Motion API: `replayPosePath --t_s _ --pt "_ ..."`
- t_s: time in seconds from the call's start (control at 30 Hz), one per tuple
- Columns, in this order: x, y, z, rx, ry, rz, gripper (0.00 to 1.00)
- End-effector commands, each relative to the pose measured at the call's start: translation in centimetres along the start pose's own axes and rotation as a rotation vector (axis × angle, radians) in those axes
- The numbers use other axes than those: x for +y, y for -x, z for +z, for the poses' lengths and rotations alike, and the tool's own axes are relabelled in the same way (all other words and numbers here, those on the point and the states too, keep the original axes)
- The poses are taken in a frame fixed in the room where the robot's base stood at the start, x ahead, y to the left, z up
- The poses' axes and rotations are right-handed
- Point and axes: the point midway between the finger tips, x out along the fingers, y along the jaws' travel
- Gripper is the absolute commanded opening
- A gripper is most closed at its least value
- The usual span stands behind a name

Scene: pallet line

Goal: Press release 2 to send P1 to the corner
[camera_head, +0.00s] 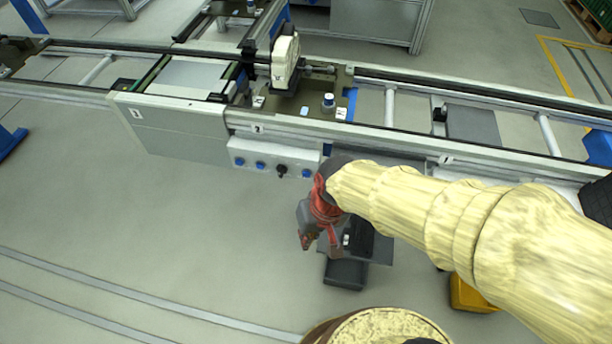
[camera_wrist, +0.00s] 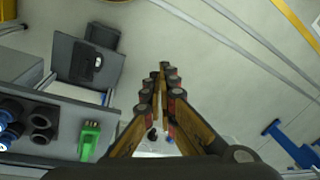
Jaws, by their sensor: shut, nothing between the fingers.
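A white control box (camera_head: 275,158) hangs on the front of the conveyor below the label "2". It carries a row of several small controls: blue buttons and one black knob (camera_head: 281,170). I cannot read which button is release 2. A pallet (camera_head: 318,101) with a cream-coloured part (camera_head: 285,62) on it sits on the line above the box; no P1 mark is readable. My gripper (camera_head: 306,243) is shut and empty, pointing down, in front of and below the box's right end, apart from it. The wrist view shows its fingertips (camera_wrist: 165,68) together above the floor.
The conveyor runs across the top, with a white panel (camera_head: 175,128) marked "3" at left. A dark stand (camera_head: 347,270) is beside my gripper. The wrist view shows a green item (camera_wrist: 90,139) and black cylinders (camera_wrist: 42,121). Floor at left is clear.

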Motion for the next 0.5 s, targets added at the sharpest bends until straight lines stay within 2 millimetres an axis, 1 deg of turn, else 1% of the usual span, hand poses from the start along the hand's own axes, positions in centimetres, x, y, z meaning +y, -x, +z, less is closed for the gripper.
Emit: replayPosePath --t_s 0.03,0.17,0.2,0.27,0.3,0.37,0.4,0.47,0.5 --pt "-1.4 -2.1 -0.4 -0.011 -0.003 -0.015 0.0" --pt "-4.4 -6.9 -1.8 0.0 -0.044 -0.051 0.0" --pt "-5.3 -8.4 -2.3 0.008 -0.061 -0.06 0.0" --pt "-6.5 -10.8 -2.8 0.021 -0.09 -0.07 0.0" --pt "-7.2 -12.4 -3.2 0.032 -0.111 -0.075 0.0" --pt "-8.1 -14.9 -3.7 0.055 -0.148 -0.079 0.0" --pt "-8.7 -16.5 -4.1 0.074 -0.175 -0.08 0.0" --pt "-9.2 -19.1 -4.6 0.107 -0.22 -0.078 0.0" --pt "-9.4 -20.9 -5.0 0.134 -0.256 -0.073 0.0"
